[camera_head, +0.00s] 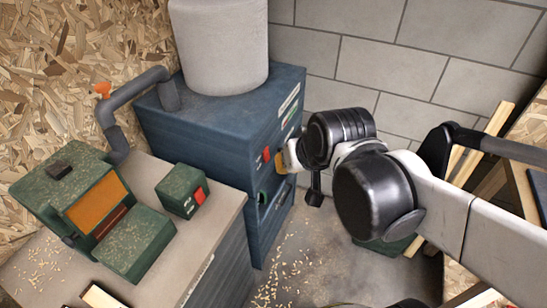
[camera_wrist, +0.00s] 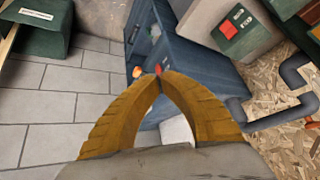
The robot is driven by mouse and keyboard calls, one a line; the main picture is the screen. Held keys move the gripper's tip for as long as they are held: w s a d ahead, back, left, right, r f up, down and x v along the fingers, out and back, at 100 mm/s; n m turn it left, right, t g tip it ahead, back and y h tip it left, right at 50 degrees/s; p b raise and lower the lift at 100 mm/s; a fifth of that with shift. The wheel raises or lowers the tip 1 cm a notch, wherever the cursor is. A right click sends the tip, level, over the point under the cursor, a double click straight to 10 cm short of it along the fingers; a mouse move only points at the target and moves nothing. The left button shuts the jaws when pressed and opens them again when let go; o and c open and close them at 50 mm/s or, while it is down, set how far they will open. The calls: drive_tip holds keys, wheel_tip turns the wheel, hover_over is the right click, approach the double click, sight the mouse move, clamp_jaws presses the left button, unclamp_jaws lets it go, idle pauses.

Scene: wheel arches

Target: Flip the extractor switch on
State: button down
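The extractor is a blue cabinet (camera_head: 205,120) with a pale drum on top, standing against the block wall. It also shows in the wrist view (camera_wrist: 195,55). On its front face a small red part (camera_head: 266,154) shows, perhaps its switch; whether it is on or off I cannot tell. My gripper (camera_head: 283,162) is close in front of this face, partly hidden by my wrist. In the wrist view its yellow fingers (camera_wrist: 159,78) curve together at the tips, with nothing visible between them. A small red part (camera_wrist: 158,69) appears right at the tips; contact is unclear.
A green machine (camera_head: 105,215) and a green box with a red switch (camera_head: 181,191) stand on a grey bench (camera_head: 205,245) at the left. A grey pipe (camera_head: 112,125) runs to the cabinet. Wood boards lean at the right. Shavings lie on the floor.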

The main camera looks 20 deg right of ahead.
sight(266, 155)
drive_tip(key=w+d+f+m+p, duration=0.2)
drive_tip(key=w+d+f+m, duration=0.4)
drive_tip(key=w+f, duration=0.8)
drive_tip(key=w+d, duration=0.1)
drive_tip(key=d, duration=0.2)
drive_tip(key=shift+w+f+y, duration=0.15)
drive_tip(key=shift+w+y, duration=0.15)
drive_tip(key=shift+w, duration=0.05)
drive_tip(key=w+a+f+b, duration=0.3)
drive_tip(key=w+f, duration=0.5)
drive_tip(key=shift+w+a+f, duration=0.2)
drive_tip(key=shift+w+f, duration=0.05)
drive_tip(key=shift+f, duration=0.1)
